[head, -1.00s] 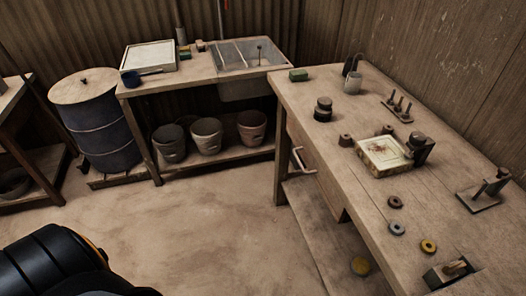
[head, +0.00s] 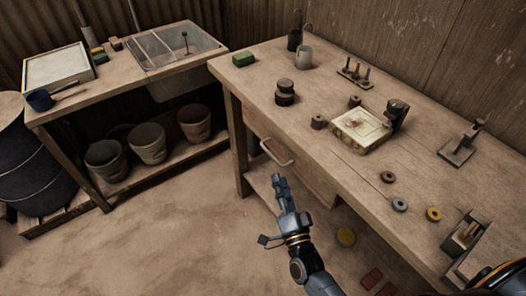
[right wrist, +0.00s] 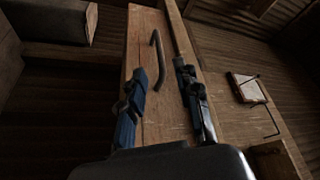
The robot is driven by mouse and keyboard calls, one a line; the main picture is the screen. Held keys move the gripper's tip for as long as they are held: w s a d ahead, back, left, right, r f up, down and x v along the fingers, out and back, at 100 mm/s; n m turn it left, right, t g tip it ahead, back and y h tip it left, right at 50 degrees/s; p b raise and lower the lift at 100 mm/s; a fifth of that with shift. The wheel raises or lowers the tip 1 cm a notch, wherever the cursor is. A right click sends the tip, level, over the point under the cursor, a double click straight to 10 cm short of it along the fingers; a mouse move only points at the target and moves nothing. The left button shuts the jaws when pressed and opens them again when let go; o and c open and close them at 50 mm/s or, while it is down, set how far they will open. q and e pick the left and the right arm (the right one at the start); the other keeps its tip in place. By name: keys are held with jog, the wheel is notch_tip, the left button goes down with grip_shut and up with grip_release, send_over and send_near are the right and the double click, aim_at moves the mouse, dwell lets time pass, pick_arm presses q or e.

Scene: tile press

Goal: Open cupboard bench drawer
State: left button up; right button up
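My right gripper (head: 278,182) is just below and in front of the handle in the head view. In the right wrist view my right gripper (right wrist: 162,75) is open, with its two fingers apart. The handle (right wrist: 158,55) lies between and just beyond the fingertips, against the drawer front (right wrist: 142,30). I cannot tell whether they touch. My left gripper is not in view.
On the bench top stand a tile press (head: 360,130), a grey mug (head: 304,57), dark stacked weights (head: 285,92) and several rings. A sink bench (head: 95,90) with pots below stands to the left. The floor (head: 150,245) in front is clear.

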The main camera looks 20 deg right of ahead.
aim_at(270, 152)
jog(key=x, duration=1)
jog(key=shift+w, duration=0.35)
grip_shut()
